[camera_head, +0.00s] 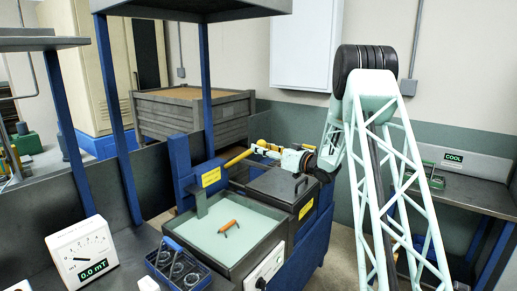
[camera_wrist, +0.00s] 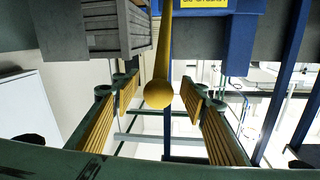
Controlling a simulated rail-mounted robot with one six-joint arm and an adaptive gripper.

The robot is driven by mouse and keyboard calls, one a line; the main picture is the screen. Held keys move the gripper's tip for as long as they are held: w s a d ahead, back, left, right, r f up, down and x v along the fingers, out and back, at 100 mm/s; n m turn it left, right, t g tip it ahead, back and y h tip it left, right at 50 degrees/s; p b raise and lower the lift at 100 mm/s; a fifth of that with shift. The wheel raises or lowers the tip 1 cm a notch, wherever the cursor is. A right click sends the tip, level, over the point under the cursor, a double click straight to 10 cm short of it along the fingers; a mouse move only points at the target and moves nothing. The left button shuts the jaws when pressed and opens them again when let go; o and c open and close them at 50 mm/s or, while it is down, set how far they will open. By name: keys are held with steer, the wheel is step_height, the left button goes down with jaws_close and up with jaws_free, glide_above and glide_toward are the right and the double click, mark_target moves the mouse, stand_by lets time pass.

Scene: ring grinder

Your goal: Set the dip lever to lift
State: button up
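The dip lever (camera_head: 238,158) is a yellow rod rising to the right from a blue post (camera_head: 184,180) beside the tank. In the wrist view the lever (camera_wrist: 163,45) ends in a round yellow knob (camera_wrist: 158,95). My gripper (camera_head: 267,149) is at the lever's knob end. In the wrist view my gripper (camera_wrist: 160,100) is open, with the knob between its yellow-padded fingers and visible gaps on both sides. A yellow label (camera_head: 211,177) is on the blue post; its text is too small to read here. The lever's lower joint is not clear.
An open tank of pale green liquid (camera_head: 205,238) holds an orange-handled item (camera_head: 229,228). Beside it is a dark lidded box (camera_head: 285,187). A meter (camera_head: 82,254) reading 0.0 mT and a blue tray of rings (camera_head: 178,268) stand in front. A wooden crate (camera_head: 170,118) stands behind.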

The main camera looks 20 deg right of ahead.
steer(key=shift+x, duration=1.15)
steer(key=shift+w, duration=0.1)
steer(key=c, duration=1.2)
steer(key=shift+c, duration=0.3)
